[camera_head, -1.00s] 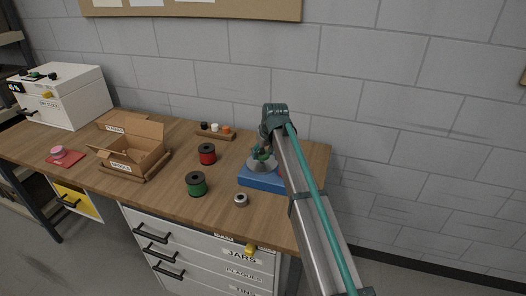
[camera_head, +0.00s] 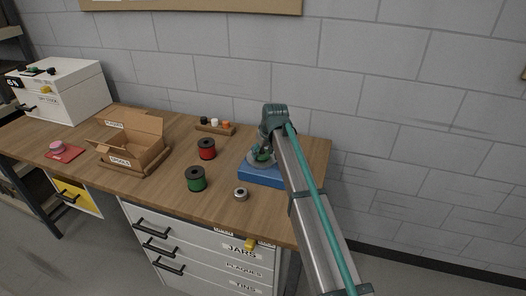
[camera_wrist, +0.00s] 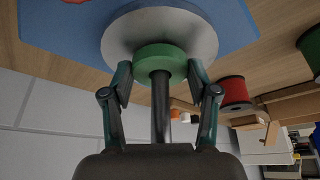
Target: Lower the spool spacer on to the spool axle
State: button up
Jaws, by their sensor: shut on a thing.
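The green ring-shaped spool spacer (camera_wrist: 160,60) sits around the dark upright spool axle (camera_wrist: 160,110) in the wrist view. The axle passes through its hole. My gripper (camera_wrist: 159,78) is shut on the spacer, a fingertip on each side. Behind the spacer is the wide silver disc (camera_wrist: 203,38) at the axle's foot; I cannot tell whether the spacer touches it. The disc stands on a blue base (camera_head: 258,177) in the head view, where my gripper (camera_head: 262,152) partly hides the spacer and axle.
A green spool (camera_head: 196,181), a red spool (camera_head: 207,149) and a small silver ring (camera_head: 240,195) stand left of the blue base. A small wooden rack (camera_head: 216,129) is behind. An open cardboard box (camera_head: 150,150) is farther left. Bare tabletop lies between them.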

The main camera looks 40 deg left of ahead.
jog(key=o, duration=1)
jog(key=shift+r+p, duration=1.3)
jog(key=shift+r, duration=1.7)
notch_tip(320, 180, up, 12)
jog(key=p, duration=0.4)
jog(key=shift+p, duration=0.4)
